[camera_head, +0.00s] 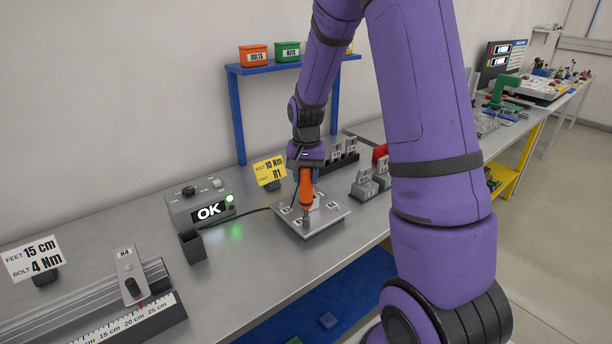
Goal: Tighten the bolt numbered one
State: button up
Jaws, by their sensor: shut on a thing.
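My gripper (305,163) is shut on an orange screwdriver-like tool (306,188) and holds it upright, pointing down. The tool's grey tip (306,219) is at the front part of a square metal plate (325,222) with small numbered labels. Whether the tip touches a bolt is too small to tell, and the bolt under it is hidden. A grey control box (200,204) to the left shows "OK" on its screen, with a green light lit. A yellow sign (269,171) behind the plate reads "10 Nm" and "R1".
A dark open holder (192,247) stands left of the plate. Grey blocks (364,187) stand to its right. A ruler rail (125,318) and a "15 cm, 4 Nm" sign (35,259) are at the lower left. A blue shelf (290,66) with bins stands behind.

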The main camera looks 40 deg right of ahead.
jog(key=shift+r, duration=2.45)
